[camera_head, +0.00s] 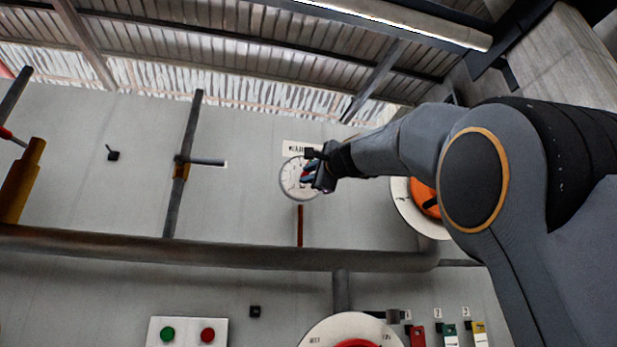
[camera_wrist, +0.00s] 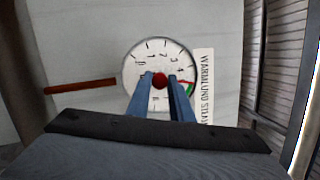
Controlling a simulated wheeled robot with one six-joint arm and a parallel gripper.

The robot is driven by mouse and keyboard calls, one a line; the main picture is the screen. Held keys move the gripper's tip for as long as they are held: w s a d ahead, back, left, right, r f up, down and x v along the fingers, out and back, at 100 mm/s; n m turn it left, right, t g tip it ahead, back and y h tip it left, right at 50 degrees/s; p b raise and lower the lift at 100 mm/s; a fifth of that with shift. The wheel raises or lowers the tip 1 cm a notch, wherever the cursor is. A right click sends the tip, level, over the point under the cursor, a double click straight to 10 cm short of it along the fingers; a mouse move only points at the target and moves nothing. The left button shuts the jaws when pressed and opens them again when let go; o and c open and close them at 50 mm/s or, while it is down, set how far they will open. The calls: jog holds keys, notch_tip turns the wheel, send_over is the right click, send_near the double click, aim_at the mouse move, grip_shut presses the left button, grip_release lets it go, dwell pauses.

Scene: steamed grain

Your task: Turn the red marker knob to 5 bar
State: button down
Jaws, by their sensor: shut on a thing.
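The red marker knob (camera_wrist: 160,80) is a small round red knob at the middle of a white round gauge. The gauge dial (camera_wrist: 147,56) carries numbers and a green and red band at its edge. In the wrist view my gripper (camera_wrist: 160,84) has its two blue fingers on either side of the knob, shut on it. In the head view the gauge (camera_head: 291,184) is on the grey wall, and my gripper (camera_head: 306,174) covers its right part. The fingers hide the lower part of the dial in the wrist view, so the marker's reading cannot be told.
A printed label (camera_wrist: 204,85) sits beside the gauge. A brown pipe (camera_head: 300,226) runs below it. A large horizontal pipe (camera_head: 200,249) crosses the wall lower down. An orange knob on a white disc (camera_head: 424,198) is right of the gauge, partly behind my arm.

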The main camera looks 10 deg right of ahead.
dwell(0.5)
jog(key=c, duration=1.6)
grip_release()
jog(key=shift+a, duration=0.1)
jog(key=b+v, duration=0.3)
jog(key=v, duration=0.5)
jog(key=shift+b, duration=0.4)
